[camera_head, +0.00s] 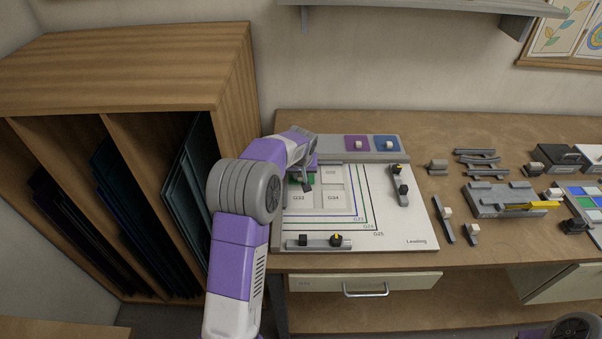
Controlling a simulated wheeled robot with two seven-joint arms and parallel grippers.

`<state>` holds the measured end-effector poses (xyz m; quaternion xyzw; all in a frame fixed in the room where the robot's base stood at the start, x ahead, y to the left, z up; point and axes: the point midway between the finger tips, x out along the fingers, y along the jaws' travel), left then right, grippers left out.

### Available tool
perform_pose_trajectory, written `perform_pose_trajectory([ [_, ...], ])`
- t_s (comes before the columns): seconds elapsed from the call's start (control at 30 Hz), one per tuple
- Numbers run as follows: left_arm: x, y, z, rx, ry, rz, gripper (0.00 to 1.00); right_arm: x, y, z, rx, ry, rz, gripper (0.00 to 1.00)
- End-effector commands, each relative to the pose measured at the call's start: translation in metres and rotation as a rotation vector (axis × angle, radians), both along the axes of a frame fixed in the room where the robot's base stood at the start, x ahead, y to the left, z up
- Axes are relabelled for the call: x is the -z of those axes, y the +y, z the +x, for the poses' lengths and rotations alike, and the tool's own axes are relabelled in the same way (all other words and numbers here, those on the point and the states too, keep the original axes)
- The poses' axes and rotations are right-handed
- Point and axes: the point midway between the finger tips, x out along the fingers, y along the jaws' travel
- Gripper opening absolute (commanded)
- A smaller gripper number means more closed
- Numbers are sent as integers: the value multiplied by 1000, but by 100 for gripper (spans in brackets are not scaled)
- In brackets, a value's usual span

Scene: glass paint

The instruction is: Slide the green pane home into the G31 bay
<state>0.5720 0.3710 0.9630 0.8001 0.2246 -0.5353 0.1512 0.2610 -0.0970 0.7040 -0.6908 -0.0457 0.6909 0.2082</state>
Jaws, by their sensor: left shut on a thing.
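The green pane (311,178) shows as a small green patch at the upper left of the white leading board (402,236), mostly hidden under my left gripper. My left gripper (305,186) points down there and is shut on the pane. The bay under it has its label hidden; the bays beside and below it read G32 (331,174), G33 (298,199) and G34 (333,199). I cannot tell how far the pane sits in the bay. My right gripper is out of view; only part of that arm shows at the bottom right.
A bar with black knobs (318,242) lies along the board's front, and another (400,186) stands at its right. Purple (357,144) and blue (386,143) squares sit behind. Tools and a grey fixture (492,200) lie right. A wooden rack (238,80) of panes stands left.

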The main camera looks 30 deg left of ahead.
Motion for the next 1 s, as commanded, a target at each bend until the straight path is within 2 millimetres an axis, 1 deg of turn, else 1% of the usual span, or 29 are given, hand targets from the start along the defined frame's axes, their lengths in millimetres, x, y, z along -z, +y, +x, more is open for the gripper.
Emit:
perform_pose_trajectory([
  [0.03,-1,4,0,-3,-4,6,0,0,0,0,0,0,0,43],
  [0.47,-2,7,0,-6,-4,10,0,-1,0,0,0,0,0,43],
  [0.5,-2,8,0,-6,-4,10,27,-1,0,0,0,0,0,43],
  [0.67,-1,6,0,-5,-3,7,52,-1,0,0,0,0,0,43],
  [1.0,0,4,0,-2,0,4,52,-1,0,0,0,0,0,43],
])
